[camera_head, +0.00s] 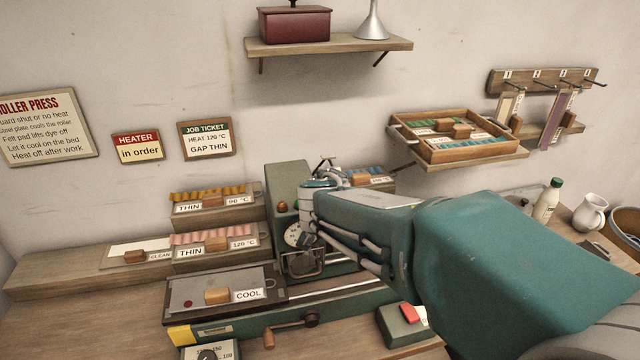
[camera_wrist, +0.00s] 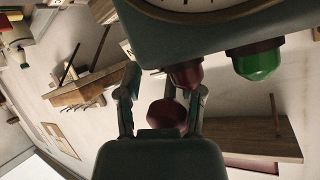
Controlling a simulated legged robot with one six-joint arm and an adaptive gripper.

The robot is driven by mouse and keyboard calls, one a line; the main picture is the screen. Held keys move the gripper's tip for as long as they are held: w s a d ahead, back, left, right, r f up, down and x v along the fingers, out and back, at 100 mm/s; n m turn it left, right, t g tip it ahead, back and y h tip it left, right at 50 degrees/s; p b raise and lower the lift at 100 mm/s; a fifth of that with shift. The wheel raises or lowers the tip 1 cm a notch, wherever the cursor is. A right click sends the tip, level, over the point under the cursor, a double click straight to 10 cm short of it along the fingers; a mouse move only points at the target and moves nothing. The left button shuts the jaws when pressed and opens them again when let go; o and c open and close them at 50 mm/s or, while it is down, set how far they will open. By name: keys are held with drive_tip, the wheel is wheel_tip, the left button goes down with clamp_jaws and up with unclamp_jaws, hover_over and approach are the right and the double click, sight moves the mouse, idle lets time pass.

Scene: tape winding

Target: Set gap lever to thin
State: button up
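The roller press (camera_head: 287,180) stands at the centre of the bench, with a round dial (camera_head: 297,234) on its front. My gripper (camera_head: 325,178) is at the upper part of the press, and my arm hides much of the press's right side. In the wrist view my gripper (camera_wrist: 163,85) has its fingers apart, one on each side of a dark red ball knob (camera_wrist: 166,115). A gap shows between the left finger and the knob; contact on the right is unclear. I cannot tell whether this knob is the gap lever's. The lever's setting is not readable.
A job ticket (camera_head: 207,139) on the wall reads heat 120 °C, gap thin. Red (camera_wrist: 186,75) and green (camera_wrist: 257,63) lamps sit close to my fingers. A wall shelf (camera_head: 330,46) hangs above.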

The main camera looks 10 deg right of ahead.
drive_tip(key=shift+w+a+r, duration=0.1)
drive_tip(key=shift+a+r, duration=0.05)
drive_tip(key=shift+a, duration=0.15)
drive_tip(key=shift+a+r, duration=0.1)
drive_tip(key=shift+a, duration=0.05)
drive_tip(key=v, duration=1.2)
drive_tip(key=shift+f, duration=0.25)
drive_tip(key=shift+w+r, duration=0.1)
drive_tip(key=shift+r, duration=0.05)
clamp_jaws()
drive_tip(key=w+d+r+n+g+y, duration=0.1)
drive_tip(key=w+r, duration=0.1)
drive_tip(key=w+d+r+n+g, duration=0.1)
drive_tip(key=w+r+n+g, duration=0.1)
drive_tip(key=w+d+r+n+g+y, duration=0.1)
drive_tip(key=w+d+r+n, duration=0.1)
drive_tip(key=w, duration=0.1)
drive_tip(key=shift+w+d+r+g+y, duration=0.1)
drive_tip(key=shift+w+r+g+y, duration=0.05)
drive_tip(key=shift+r+g+y, duration=0.2)
drive_tip(key=shift+w+r+n+y, duration=0.35)
drive_tip(key=shift+w+r+n, duration=0.1)
drive_tip(key=shift+r+n, duration=0.2)
drive_tip(key=w+f, duration=0.1)
drive_tip(key=f, duration=0.5)
drive_tip(key=w+f, duration=0.1)
drive_tip(key=f, duration=0.2)
drive_tip(key=shift+w, duration=0.4)
drive_tip(key=shift+s+f, duration=0.15)
drive_tip(key=shift+s, duration=0.35)
